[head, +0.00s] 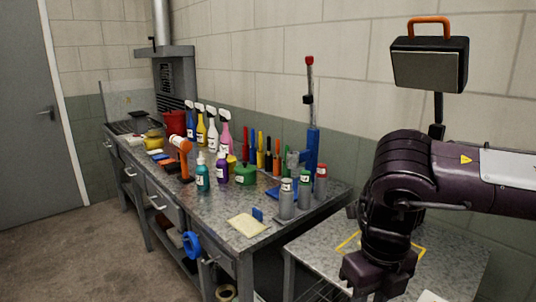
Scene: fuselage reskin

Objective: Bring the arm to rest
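My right arm (395,190), dark purple and black, comes in from the right edge. It bends down at the elbow over the low right-hand table (455,262). Its lower end is a dark block near the bottom edge of the head view. No fingers can be made out there, so I cannot tell whether the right gripper is open or shut, or whether it holds anything. My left arm and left gripper are not in view.
A long metal workbench (225,212) along the wall carries spray bottles (213,138), grey canisters (286,200), an orange-headed tool (181,155) and a yellow pad (248,225). A dark case with an orange handle (430,68) is above my arm. The floor at left (60,255) is clear.

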